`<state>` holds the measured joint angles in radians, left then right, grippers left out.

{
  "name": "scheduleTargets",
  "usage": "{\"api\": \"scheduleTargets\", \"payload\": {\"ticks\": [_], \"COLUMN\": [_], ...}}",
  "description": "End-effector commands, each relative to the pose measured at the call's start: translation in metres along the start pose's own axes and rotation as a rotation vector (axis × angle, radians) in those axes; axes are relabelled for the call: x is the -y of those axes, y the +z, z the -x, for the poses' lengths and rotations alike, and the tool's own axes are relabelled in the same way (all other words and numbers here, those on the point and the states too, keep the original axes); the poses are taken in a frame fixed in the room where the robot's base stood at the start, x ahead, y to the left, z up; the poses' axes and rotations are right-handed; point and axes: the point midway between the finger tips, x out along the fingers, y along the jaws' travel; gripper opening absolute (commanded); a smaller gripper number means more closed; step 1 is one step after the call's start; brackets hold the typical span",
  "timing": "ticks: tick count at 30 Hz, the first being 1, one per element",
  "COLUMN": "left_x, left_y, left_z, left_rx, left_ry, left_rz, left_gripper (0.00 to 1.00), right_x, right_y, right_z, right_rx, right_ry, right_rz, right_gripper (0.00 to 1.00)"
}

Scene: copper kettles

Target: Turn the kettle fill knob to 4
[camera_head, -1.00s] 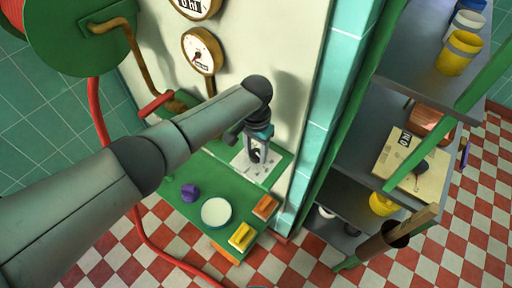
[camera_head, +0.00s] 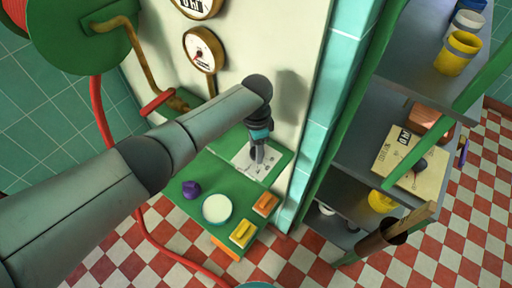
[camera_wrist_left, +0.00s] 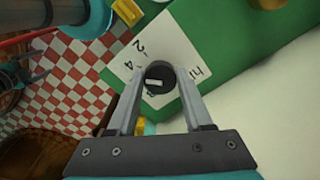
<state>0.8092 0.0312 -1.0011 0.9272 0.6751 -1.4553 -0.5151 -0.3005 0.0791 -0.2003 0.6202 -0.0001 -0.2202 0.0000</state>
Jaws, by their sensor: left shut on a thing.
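The black round kettle fill knob (camera_wrist_left: 160,77) sits on a white dial plate (camera_wrist_left: 138,62) with printed marks. A "2" and a "4" show at the plate's upper left in the left wrist view, and other lettering at its right. A short white mark shows on the knob's face. My left gripper (camera_wrist_left: 160,84) is shut on the knob, one finger on each side. In the head view the left gripper (camera_head: 257,157) points down at the dial plate (camera_head: 246,168) on the green panel, and its fingers mostly hide the knob. My right gripper is not in view.
The green panel (camera_head: 225,180) also carries a purple knob (camera_head: 191,189), a round white button (camera_head: 217,208), a yellow switch (camera_head: 242,233) and an orange switch (camera_head: 265,204). A cream wall with gauges (camera_head: 201,50) stands behind. Shelves (camera_head: 345,195) stand to the right.

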Motion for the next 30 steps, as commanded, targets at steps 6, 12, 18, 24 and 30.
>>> {"api": "scheduleTargets", "payload": {"ticks": [6, 12, 18, 24, 30], "left_x": [-0.0003, -0.0004, -0.0004, -0.0003, 0.0001], "left_y": [-0.0009, -0.0010, -0.0008, -0.0006, -0.0007], "left_z": [0.0001, 0.0001, 0.0001, 0.0001, 0.0033], "left_rx": [-0.003, -0.003, -0.002, -0.002, -0.002], "left_ry": [0.000, 0.000, 0.000, 0.000, -0.001], "left_rz": [-0.006, -0.006, -0.005, -0.005, -0.005], "left_gripper": [0.00, 0.00, 0.72, 0.81, 0.81], "right_x": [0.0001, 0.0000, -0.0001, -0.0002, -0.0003], "right_y": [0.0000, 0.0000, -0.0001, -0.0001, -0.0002], "right_z": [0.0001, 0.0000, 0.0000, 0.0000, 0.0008], "right_rx": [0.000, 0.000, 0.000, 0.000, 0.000], "right_ry": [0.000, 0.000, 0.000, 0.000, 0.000], "right_rz": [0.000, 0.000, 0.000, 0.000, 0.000], "right_gripper": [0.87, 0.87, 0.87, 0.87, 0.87]}}
